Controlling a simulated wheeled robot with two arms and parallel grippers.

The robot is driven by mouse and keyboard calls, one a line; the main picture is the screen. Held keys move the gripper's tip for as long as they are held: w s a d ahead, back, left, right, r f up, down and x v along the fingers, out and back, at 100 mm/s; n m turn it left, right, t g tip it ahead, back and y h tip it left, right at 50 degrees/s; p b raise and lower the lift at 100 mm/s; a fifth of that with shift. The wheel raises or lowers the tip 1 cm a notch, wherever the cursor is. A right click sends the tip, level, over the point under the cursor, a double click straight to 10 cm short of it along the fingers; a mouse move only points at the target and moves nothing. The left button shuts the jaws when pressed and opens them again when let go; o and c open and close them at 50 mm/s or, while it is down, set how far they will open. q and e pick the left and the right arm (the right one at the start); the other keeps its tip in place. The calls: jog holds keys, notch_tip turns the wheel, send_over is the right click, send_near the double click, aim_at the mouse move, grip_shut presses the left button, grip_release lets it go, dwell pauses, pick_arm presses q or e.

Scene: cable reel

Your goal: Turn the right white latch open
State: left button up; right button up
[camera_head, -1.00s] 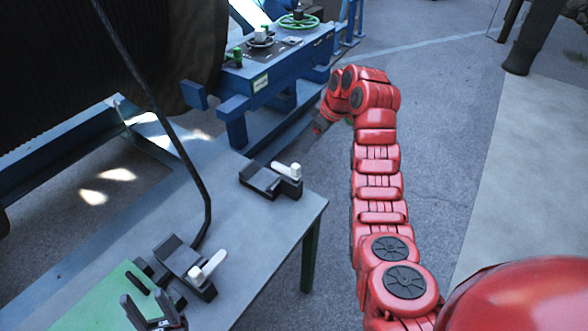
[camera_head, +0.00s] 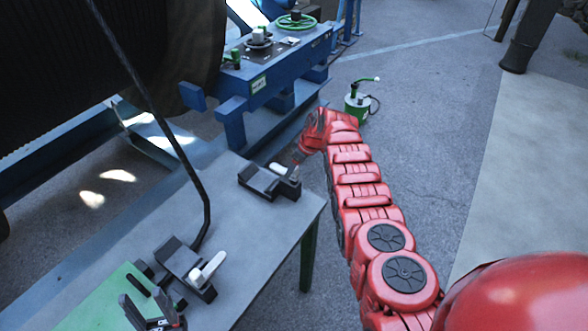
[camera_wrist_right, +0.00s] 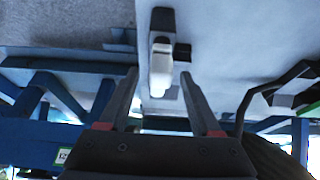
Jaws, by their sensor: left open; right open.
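The right white latch (camera_head: 278,168) sits on a dark clamp block (camera_head: 258,179) near the far right corner of the table. My right gripper (camera_head: 294,169) is beside it, small and partly hidden in the head view. In the right wrist view the white latch (camera_wrist_right: 161,66) shows between the two open fingers (camera_wrist_right: 158,78). I cannot tell whether a finger touches it. My left gripper (camera_head: 148,309) is open and empty at the lower left, over the green mat and near the left clamp.
The left white latch (camera_head: 208,269) is on a second dark clamp (camera_head: 180,262) with a black cable (camera_head: 200,190) running to it. A blue machine frame (camera_head: 262,88) stands behind the table (camera_head: 265,235). A green canister (camera_head: 357,106) stands on the open floor at right.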

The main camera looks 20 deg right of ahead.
jog(key=shift+w+a+f, duration=0.1)
jog(key=shift+f, duration=0.2)
grip_shut()
dwell(0.4)
dwell(1.1)
